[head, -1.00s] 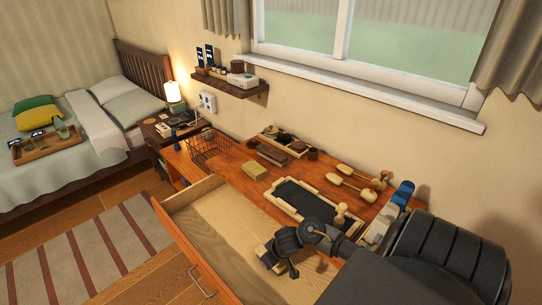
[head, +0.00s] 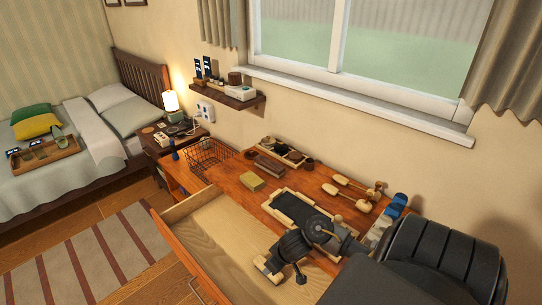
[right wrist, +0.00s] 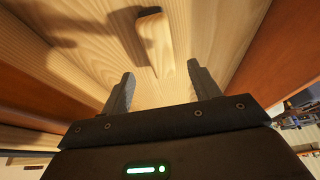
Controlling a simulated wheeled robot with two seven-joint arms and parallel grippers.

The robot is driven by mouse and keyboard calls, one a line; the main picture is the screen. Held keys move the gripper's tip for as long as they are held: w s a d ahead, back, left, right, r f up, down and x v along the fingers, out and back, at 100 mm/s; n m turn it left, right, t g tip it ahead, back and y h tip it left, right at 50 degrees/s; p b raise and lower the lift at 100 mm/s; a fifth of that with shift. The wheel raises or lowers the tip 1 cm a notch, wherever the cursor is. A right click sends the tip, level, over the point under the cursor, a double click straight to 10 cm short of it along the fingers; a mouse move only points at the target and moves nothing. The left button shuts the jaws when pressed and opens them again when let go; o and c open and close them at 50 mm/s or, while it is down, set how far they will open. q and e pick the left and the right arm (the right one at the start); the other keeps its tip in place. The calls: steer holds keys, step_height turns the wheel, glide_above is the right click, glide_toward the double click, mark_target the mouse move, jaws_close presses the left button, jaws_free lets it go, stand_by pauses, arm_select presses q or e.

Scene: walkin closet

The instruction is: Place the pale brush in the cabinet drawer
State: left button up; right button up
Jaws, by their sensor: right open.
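The pale wooden brush (right wrist: 154,45) shows in the right wrist view inside the open cabinet drawer (right wrist: 80,45), with a dark shadow beside it. My right gripper (right wrist: 160,92) is open, with a gap on both sides of the brush. In the head view my right gripper (head: 285,268) is low over the right part of the pale drawer (head: 222,228), and the brush (head: 262,265) shows just left of it. Whether the brush rests fully on the drawer floor is hard to tell. My left gripper is out of view.
The drawer's left part is bare. A striped rug (head: 85,255) lies on the floor.

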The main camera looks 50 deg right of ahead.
steer(key=p+v, duration=0.1)
steer(key=v, duration=0.3)
stand_by(0.6)
